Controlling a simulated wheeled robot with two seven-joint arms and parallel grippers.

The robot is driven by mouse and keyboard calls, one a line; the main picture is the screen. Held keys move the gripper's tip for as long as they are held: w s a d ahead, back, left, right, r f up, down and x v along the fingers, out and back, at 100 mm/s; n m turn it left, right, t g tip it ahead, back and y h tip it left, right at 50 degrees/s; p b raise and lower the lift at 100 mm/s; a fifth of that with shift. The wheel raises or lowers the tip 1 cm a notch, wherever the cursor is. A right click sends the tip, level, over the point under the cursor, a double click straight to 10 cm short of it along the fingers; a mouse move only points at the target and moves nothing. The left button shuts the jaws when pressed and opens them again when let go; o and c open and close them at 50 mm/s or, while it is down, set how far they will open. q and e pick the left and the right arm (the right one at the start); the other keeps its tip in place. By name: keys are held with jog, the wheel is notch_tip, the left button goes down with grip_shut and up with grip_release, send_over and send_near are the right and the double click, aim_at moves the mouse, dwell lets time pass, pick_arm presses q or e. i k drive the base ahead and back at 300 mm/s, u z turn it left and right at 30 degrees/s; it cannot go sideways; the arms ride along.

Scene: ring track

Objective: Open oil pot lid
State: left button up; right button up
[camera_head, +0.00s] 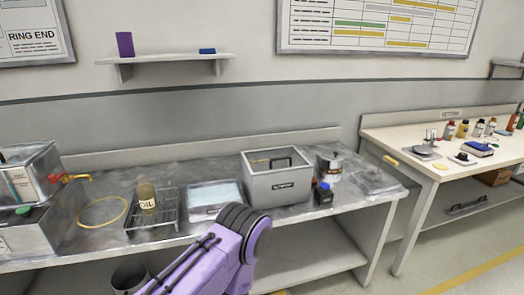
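A silver cylindrical pot (329,168) with a dark label stands on the steel bench, right of a grey box. Its top looks covered, but it is too small to tell how the lid sits. A purple arm link of mine reaches up from the bottom middle, in front of the bench. Neither of my grippers shows.
A small dark blue bottle (323,194) stands close in front of the pot. A white tray (214,200), a yellow ring (103,212) and a tank with a tap (29,178) share the bench (188,171). A second table (407,140) stands right.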

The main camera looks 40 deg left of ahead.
aim_at(329, 154)
jog(key=z, duration=0.15)
jog(key=i, duration=1.05)
jog(key=u, duration=0.45)
